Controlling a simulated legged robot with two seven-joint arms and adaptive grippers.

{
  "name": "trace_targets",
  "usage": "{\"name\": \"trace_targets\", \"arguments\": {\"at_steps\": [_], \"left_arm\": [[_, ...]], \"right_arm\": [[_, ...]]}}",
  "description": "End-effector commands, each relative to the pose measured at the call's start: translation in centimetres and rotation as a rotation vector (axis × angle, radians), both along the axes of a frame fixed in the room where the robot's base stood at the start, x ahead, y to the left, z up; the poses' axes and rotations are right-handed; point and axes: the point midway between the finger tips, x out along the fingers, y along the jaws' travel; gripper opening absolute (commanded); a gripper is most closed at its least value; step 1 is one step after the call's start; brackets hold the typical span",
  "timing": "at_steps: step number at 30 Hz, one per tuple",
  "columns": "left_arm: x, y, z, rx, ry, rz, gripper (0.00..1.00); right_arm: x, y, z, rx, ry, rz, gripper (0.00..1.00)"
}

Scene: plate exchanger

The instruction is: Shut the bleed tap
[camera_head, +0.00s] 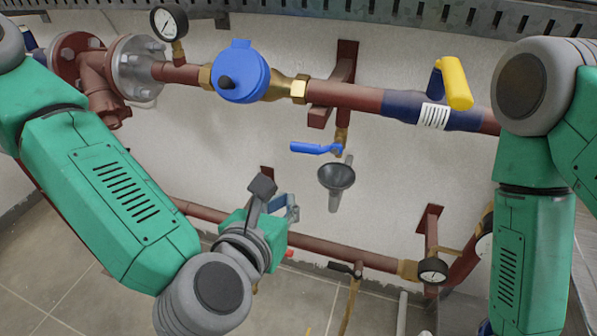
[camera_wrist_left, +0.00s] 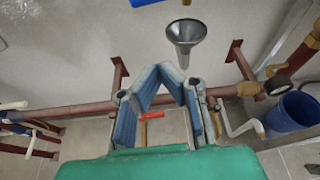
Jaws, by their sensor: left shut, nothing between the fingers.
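The small tap with a blue lever (camera_head: 316,148) hangs below the upper red-brown pipe, just above a dark funnel (camera_head: 336,177). I take it to be the bleed tap. Its lever points left and lies nearly level. In the left wrist view only a piece of a blue lever (camera_wrist_left: 150,2) shows at the top edge, above the grey funnel (camera_wrist_left: 185,35). My left gripper (camera_head: 290,208) is below and left of the lever, apart from it. Its blue-padded fingers (camera_wrist_left: 163,72) are shut and empty. My right arm is at the right; its gripper is out of view.
A lower pipe (camera_head: 330,249) runs behind my left gripper. A blue bucket (camera_wrist_left: 292,113) stands at right. The wall around the funnel is clear.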

Motion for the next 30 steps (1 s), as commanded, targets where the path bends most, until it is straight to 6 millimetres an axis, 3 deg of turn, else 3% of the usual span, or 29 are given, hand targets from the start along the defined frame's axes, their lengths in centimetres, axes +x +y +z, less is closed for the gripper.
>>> {"name": "trace_targets", "arguments": {"at_steps": [5,17,21,30], "left_arm": [[1.9,-0.7,-0.6,-0.002,-0.002,0.004,0.0],[9.1,-3.3,-3.0,0.0,-0.004,0.0,0.0],[8.8,-3.0,-0.5,0.0,-0.004,-0.001,0.0],[8.8,-2.9,0.7,0.0,0.002,-0.001,0.0]], "right_arm": [[0.0,0.0,-0.2,0.0,0.0,0.0,0.4],[0.0,0.0,-0.7,0.0,0.0,0.0,0.4],[0.0,0.0,-0.2,0.0,0.0,0.0,0.4],[0.0,0.0,0.0,0.0,0.0,0.0,0.4]]}}
